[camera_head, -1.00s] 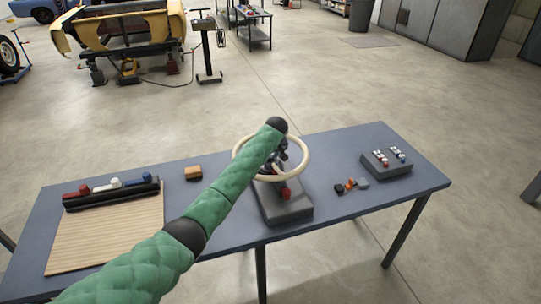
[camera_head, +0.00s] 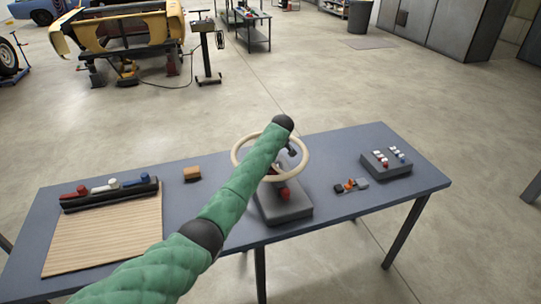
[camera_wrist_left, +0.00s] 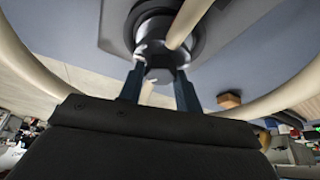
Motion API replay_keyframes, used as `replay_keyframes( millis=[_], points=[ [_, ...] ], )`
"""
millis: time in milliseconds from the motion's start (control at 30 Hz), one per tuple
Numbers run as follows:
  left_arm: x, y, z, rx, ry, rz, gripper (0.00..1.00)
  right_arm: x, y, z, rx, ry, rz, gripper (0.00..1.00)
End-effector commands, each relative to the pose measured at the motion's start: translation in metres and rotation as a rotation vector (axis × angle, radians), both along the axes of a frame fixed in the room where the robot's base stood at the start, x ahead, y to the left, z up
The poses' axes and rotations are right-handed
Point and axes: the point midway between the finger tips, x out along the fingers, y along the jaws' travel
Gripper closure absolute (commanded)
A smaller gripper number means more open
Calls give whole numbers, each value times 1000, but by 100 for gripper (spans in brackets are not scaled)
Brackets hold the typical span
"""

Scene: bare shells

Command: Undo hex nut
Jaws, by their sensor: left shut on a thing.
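A cream steering wheel (camera_head: 307,161) stands on a grey block (camera_head: 290,212) at the middle of the table. In the left wrist view the wheel's rim (camera_wrist_left: 272,101) curves around my gripper, with a spoke crossing above. The metallic hex nut (camera_wrist_left: 158,75) sits at the dark hub (camera_wrist_left: 150,28). My left gripper (camera_wrist_left: 159,85) has its two fingers on either side of the nut and is shut on it. My right gripper is not in view.
The blue-grey table (camera_head: 335,150) also holds a slatted wooden board (camera_head: 105,235), a dark rack with coloured handles (camera_head: 110,195), a tan block (camera_head: 192,174), small parts (camera_head: 350,186) and a grey switch box (camera_head: 386,164). Bare tabletop lies on both sides of the wheel.

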Motion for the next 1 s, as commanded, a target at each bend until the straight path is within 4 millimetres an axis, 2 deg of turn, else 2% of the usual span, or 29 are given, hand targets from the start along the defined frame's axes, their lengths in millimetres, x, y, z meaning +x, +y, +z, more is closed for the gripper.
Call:
replay_keyframes(
  millis=[633, 667, 767, 1000],
  points=[
    [1, -1, 3, -1, -4, -1, 89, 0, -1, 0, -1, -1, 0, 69],
    [1, -1, 3, -1, -4, -1, 64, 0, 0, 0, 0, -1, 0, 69],
    [1, -1, 3, -1, -3, -1, 45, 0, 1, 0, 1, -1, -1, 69],
    [0, 0, 1, 0, -1, 0, 44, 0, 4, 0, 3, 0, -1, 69]
  ],
)
